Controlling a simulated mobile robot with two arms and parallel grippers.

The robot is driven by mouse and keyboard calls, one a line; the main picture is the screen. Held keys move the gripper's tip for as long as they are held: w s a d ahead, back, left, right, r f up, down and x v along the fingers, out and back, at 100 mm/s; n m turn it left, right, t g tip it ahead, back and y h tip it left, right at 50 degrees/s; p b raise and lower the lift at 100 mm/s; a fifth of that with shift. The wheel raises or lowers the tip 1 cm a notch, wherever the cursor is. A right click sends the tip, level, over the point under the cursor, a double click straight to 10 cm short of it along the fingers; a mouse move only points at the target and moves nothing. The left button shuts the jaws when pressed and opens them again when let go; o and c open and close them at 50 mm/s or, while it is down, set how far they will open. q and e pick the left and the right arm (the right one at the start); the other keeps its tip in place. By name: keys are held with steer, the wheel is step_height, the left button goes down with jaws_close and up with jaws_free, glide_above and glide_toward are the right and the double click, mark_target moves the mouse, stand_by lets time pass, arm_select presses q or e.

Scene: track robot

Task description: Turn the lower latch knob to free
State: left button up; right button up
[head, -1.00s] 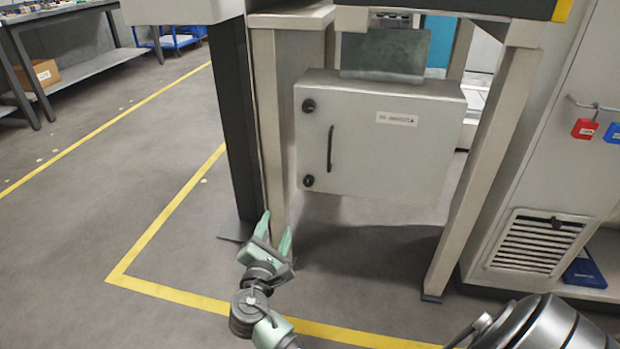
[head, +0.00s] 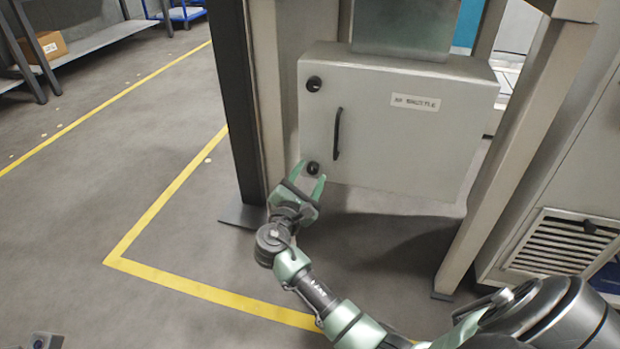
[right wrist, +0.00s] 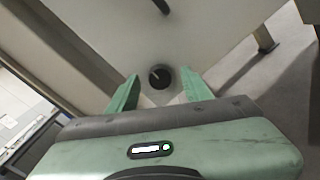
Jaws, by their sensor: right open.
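The lower latch knob (head: 312,168) is a small round black knob at the lower left corner of the grey cabinet door (head: 400,140). In the right wrist view the lower latch knob (right wrist: 160,76) sits centrally beyond the fingertips, with a pale mark on its face. My right gripper (head: 310,176) is open, with its green fingers pointing at the door around the knob's place in the picture. In the right wrist view the fingers (right wrist: 160,84) flank the knob left and right; I cannot tell whether they touch it. My left gripper is not in view.
An upper black knob (head: 314,84) and a vertical black handle (head: 337,133) are on the same door. A dark post (head: 236,110) stands left of the cabinet, and a slanted beige leg (head: 500,160) stands right. Open floor lies to the left.

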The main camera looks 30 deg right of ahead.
steer(key=shift+w+d, duration=0.15)
steer(key=shift+d, duration=0.05)
steer(key=shift+c, duration=0.3)
jaws_close()
